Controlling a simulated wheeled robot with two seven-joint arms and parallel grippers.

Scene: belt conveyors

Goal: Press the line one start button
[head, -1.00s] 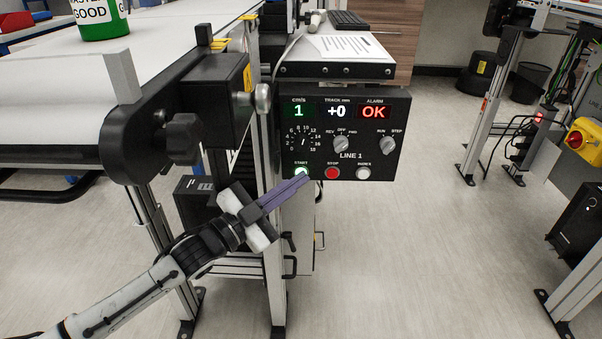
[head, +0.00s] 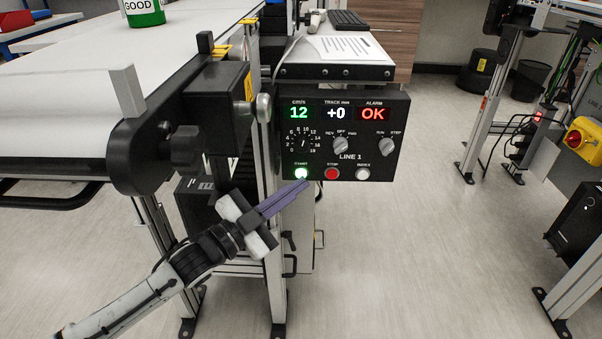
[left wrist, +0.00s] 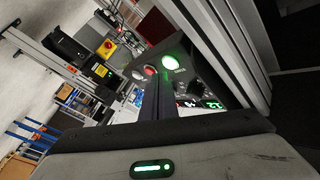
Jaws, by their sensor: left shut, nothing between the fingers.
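The LINE 1 control panel (head: 372,160) is a black box beside the conveyor in the head view. Its start button (head: 301,174) glows green at the lower left, and it also glows in the left wrist view (left wrist: 170,62). The red stop button (head: 332,174) and white index button (head: 363,174) sit to its right. The cm/s display (head: 298,113) reads 12, the track display +0, the alarm display OK. My left gripper (head: 305,184) is shut and empty, its purple fingertips just below the start button. I cannot tell whether they touch the panel. My right gripper is not in view.
The conveyor belt (head: 70,92) runs at the left, with a white and green can (head: 147,14) on it. A shelf with papers (head: 345,47) is above the panel. Another stand with a yellow and red emergency stop (head: 578,137) is at the right. The floor between is clear.

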